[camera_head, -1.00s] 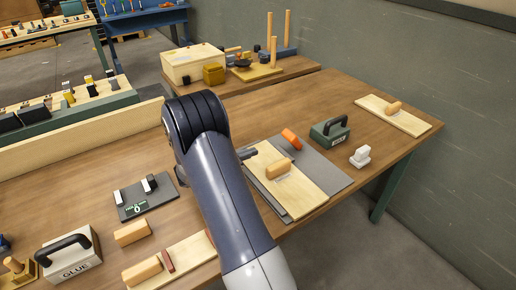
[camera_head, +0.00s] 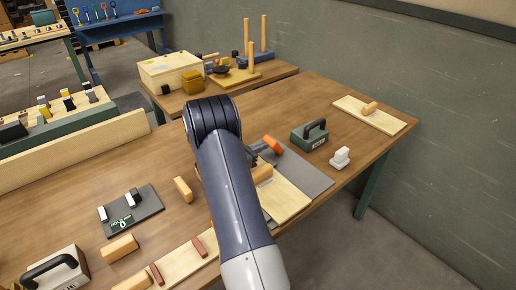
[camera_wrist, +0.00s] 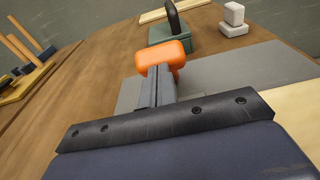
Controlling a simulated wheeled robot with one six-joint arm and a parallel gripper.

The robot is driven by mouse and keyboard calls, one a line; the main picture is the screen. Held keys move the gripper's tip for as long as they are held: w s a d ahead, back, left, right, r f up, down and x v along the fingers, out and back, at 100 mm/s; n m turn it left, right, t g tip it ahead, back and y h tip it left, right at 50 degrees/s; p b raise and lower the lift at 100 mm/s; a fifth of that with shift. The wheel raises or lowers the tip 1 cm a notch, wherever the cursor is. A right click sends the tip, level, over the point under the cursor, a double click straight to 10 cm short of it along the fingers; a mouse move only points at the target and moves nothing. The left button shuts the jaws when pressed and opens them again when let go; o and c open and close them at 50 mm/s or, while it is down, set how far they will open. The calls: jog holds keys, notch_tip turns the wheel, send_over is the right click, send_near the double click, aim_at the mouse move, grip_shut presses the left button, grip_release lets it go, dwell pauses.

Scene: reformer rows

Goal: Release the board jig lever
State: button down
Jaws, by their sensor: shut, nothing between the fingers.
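The board jig is a grey plate (camera_head: 308,176) on the wooden table with a pale board (camera_head: 288,202) on it. Its orange lever (camera_head: 272,144) stands at the far end of the plate and looks tilted. A wooden handle (camera_head: 263,174) sits on the board, partly behind my arm. My gripper (camera_head: 256,150) is shut and empty, just left of the lever. In the wrist view the shut fingers (camera_wrist: 157,86) point at the orange lever (camera_wrist: 162,58) and overlap its lower edge; I cannot tell whether they touch. My arm hides part of the jig.
A green box with a black handle (camera_head: 310,135) and a white block (camera_head: 340,158) stand right of the jig. Another board with a wooden handle (camera_head: 370,112) lies beyond. A small dark panel (camera_head: 132,211), wooden blocks (camera_head: 183,190) and a grey handled box (camera_head: 52,272) lie left.

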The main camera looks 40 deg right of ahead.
aim_at(269, 140)
jog(key=shift+d+r+y+p, duration=0.2)
jog(key=shift+r+y+p, duration=0.15)
jog(key=shift+p, duration=0.1)
jog(key=shift+d+r+y+p, duration=0.25)
jog(key=shift+y+p, duration=0.1)
jog(key=shift+p, duration=0.1)
jog(key=shift+s+d+r+y+p, duration=0.1)
jog(key=shift+d+r+y+p, duration=0.25)
jog(key=shift+p, duration=0.3)
jog(key=shift+d+r+y+p, duration=0.15)
jog(key=shift+r+y+p, duration=0.25)
jog(key=shift+p, duration=0.2)
jog(key=d+y+p, duration=0.1)
jog(key=d+r+y+p, duration=0.1)
jog(key=p, duration=0.1)
jog(key=shift+s+d+r+t+y, duration=0.1)
jog(key=shift+s+r+t+y, duration=0.1)
jog(key=shift+r+t+y, duration=0.1)
jog(key=shift+d+p, duration=0.3)
jog(key=shift+d, duration=0.1)
jog(key=d, duration=0.2)
jog(key=d+b, duration=0.1)
jog(key=d, duration=0.1)
jog(key=shift+s+r, duration=0.1)
jog(key=shift+s, duration=0.1)
jog(key=shift+s+d+b, duration=0.2)
jog(key=shift+d+b, duration=0.2)
jog(key=shift+d, duration=1.4)
jog(key=shift+f, duration=0.2)
